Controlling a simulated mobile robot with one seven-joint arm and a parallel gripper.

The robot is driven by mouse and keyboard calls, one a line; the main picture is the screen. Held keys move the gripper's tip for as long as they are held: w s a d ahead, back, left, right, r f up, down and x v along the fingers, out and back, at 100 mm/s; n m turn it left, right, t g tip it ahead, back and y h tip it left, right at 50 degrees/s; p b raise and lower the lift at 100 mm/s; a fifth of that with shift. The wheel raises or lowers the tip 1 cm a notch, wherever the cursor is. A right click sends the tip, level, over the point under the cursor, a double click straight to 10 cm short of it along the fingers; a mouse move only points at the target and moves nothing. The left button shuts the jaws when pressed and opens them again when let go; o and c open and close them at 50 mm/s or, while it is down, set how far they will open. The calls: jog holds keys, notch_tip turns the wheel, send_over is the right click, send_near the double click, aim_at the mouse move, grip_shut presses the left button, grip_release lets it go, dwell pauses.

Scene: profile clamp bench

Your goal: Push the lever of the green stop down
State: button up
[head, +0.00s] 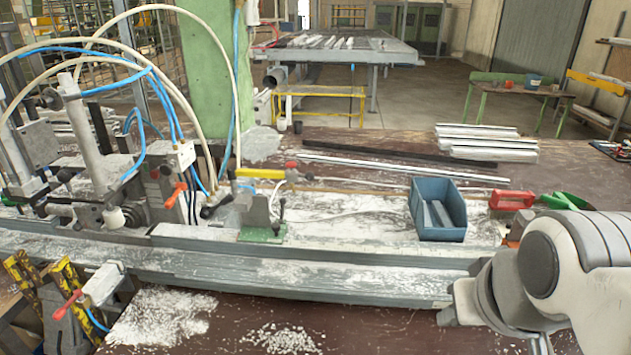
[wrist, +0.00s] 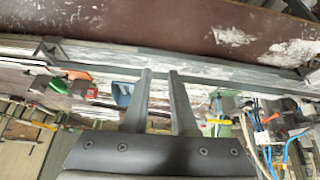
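The green stop (head: 262,218) stands on the long grey rail in the middle left of the head view. In the wrist view the picture is turned over and the stop is too small to make out surely. My gripper (wrist: 160,73) shows there with two grey fingers apart and nothing between them. In the head view my arm is at the right, well away from the stop, and the fingers cannot be made out.
Clamp machinery with hoses (head: 150,185) is at left. White chips lie on the bench.

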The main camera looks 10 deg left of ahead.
jog(key=w+f+n+b, duration=0.1)
jog(key=w, duration=0.3)
jog(key=w+a+n+t+b, duration=0.1)
jog(key=w+n+b, duration=0.1)
jog(key=w, duration=0.1)
jog(key=w+a+f+n+t+b, duration=0.1)
jog(key=w+n+b, duration=0.1)
jog(key=w, duration=0.2)
jog(key=shift+w+a+f, duration=0.15)
jog(key=shift+w+f, duration=0.15)
grip_shut()
jog(key=w+a+f+n+t+y+b, duration=0.25)
jog(key=w+a+n+b, duration=0.3)
jog(key=w, duration=0.55)
jog(key=w+a+f+n+t+y+b, duration=0.1)
jog(key=w+a+f+n+y+b, duration=0.2)
jog(key=a, duration=0.7)
jog(key=w+a+f+n+t+y+b, duration=0.1)
jog(key=w+a+f+n+y+b, duration=0.3)
jog(key=w+a+f+n, duration=0.3)
jog(key=w+a+n+b, duration=0.1)
jog(key=w+a+n, duration=0.1)
jog(key=shift+w+a+f+n+t+b, duration=0.25)
jog(key=shift+a+f+n+t+b, duration=0.05)
jog(key=shift+a+n+t+b, duration=0.05)
